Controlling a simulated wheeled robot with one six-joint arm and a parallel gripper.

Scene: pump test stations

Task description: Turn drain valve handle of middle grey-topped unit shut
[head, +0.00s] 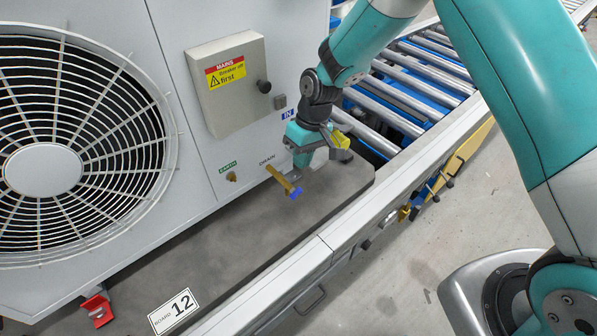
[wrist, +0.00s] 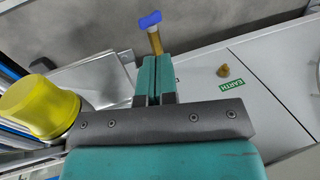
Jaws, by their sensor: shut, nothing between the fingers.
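The drain valve (head: 279,179) is a brass fitting on the unit's pale front panel (head: 235,150), under the DRAIN label. Its blue handle (head: 294,193) is at the valve's outer end. In the wrist view the blue handle (wrist: 150,20) shows just beyond my fingertips, with the brass body (wrist: 156,43) below it. My gripper (head: 301,163) is close to the valve, with its teal fingers (wrist: 155,65) together and nothing between them. Whether the fingers touch the valve is unclear. The unit's top is out of view.
A brass earth stud (head: 231,177) sits left of the valve. A grey MAINS box (head: 228,84) is above. A yellow cylindrical part (wrist: 40,105) is left of my fingers in the wrist view. The unit stands on a dark board (head: 230,245) beside a roller conveyor (head: 420,75).

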